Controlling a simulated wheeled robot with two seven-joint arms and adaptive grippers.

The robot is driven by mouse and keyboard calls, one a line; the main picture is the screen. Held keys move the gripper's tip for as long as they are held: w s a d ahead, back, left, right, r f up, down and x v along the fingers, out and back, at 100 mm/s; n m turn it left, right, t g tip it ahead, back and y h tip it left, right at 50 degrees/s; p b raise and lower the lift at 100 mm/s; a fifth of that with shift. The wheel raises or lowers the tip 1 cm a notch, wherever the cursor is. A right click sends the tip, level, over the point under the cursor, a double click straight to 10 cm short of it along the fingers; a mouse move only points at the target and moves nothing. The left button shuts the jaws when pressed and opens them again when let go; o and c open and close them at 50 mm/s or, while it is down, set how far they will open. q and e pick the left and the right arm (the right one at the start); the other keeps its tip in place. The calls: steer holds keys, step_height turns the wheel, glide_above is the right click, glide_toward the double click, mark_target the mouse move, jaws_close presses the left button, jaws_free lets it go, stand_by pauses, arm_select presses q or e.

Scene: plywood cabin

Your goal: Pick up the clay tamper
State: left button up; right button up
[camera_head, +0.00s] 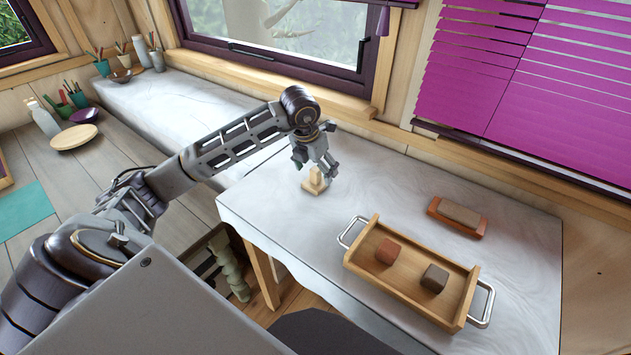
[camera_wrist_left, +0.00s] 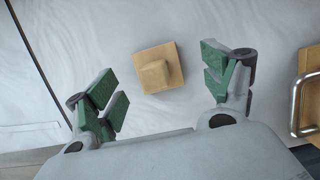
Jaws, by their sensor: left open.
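The clay tamper (camera_head: 315,182) is a small pale wooden block with a square base and a raised grip. It stands on the white marbled tabletop, left of the wooden tray. In the left wrist view the tamper (camera_wrist_left: 158,72) lies between and a little beyond the fingertips. My left gripper (camera_head: 318,168) reaches down just above it, partly covering it in the head view. In the left wrist view the left gripper (camera_wrist_left: 162,88) is open, its green-padded fingers spread wide on either side of the tamper, empty. My right gripper is not in view.
A wooden tray (camera_head: 362,262) with metal handles holds a reddish block (camera_head: 388,251) and a dark brown block (camera_head: 434,278). A wooden block with a grey-brown top (camera_head: 458,215) lies behind it. Bowls and tool cups stand far left. The tabletop around the tamper is clear.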

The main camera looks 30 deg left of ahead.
mark_target(317, 176)
arm_select(q)
steer(key=shift+w+a+f, duration=0.15)
steer(key=shift+w+f, duration=0.05)
steer(key=shift+f, duration=0.45)
steer(key=x, duration=0.2)
steer(key=shift+w+a+f+p, duration=0.1)
steer(key=shift+w+f+p, duration=0.05)
steer(key=shift+f+p, duration=0.2)
steer(key=shift+w+f, duration=0.1)
steer(key=shift+f, duration=0.3)
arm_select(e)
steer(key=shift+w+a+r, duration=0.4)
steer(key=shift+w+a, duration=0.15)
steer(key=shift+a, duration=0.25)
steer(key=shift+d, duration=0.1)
